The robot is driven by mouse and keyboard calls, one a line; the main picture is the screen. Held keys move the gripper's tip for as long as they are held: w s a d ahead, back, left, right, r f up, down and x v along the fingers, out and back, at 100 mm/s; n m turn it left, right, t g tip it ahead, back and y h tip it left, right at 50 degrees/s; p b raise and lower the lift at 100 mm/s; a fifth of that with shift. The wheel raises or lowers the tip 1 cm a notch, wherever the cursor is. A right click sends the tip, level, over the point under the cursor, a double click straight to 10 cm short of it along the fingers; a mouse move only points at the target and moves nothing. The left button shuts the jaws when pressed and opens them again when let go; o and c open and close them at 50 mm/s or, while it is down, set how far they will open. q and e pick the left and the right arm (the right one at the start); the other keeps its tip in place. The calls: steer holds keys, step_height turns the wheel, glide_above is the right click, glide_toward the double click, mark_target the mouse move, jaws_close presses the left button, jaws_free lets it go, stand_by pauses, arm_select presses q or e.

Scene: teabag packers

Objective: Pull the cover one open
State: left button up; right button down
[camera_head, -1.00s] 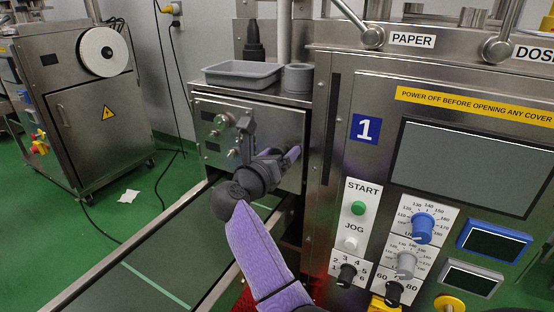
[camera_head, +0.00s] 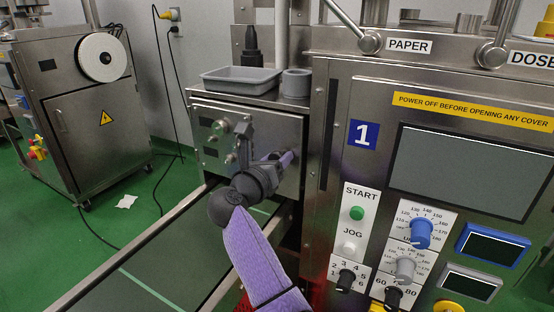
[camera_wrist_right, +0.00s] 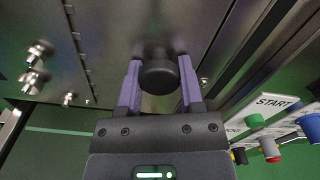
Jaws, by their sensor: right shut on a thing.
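A steel cover panel (camera_head: 280,130) forms the front of the low cabinet left of the large machine. In the right wrist view the panel (camera_wrist_right: 110,30) has a hinge line along its left side and a black round knob (camera_wrist_right: 158,72). My right gripper (camera_head: 285,159) is at this panel. In the right wrist view its purple fingers (camera_wrist_right: 158,82) are shut on the knob, one on each side. In the head view the knob is hidden by the gripper. I see no clear gap at the panel's edge. My left gripper is not in view.
Steel knobs (camera_head: 220,125) stick out left of the hinge. A grey tray (camera_head: 240,78) and a grey cup (camera_head: 296,82) stand on the cabinet. The machine's panel with the blue 1 sign (camera_head: 363,134) stands close at right. A conveyor (camera_head: 165,260) runs below.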

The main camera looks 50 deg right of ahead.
arm_select(q)
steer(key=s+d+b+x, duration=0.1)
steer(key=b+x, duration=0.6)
steer(key=b, duration=0.1)
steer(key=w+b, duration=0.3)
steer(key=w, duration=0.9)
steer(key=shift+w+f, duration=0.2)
arm_select(e)
steer(key=w+a+m+g, duration=0.1)
steer(key=a+m+g, duration=0.5)
steer(key=a+g, duration=0.3)
steer(key=shift+w+a+g, duration=0.3)
steer(key=shift+a, duration=2.1)
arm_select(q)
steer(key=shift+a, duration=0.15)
arm_select(e)
steer(key=shift+c, duration=1.2)
jaws_free()
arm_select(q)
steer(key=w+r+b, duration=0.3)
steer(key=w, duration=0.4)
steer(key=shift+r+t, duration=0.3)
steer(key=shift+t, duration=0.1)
arm_select(e)
steer(key=v, duration=0.7)
steer(key=shift+a, duration=0.25)
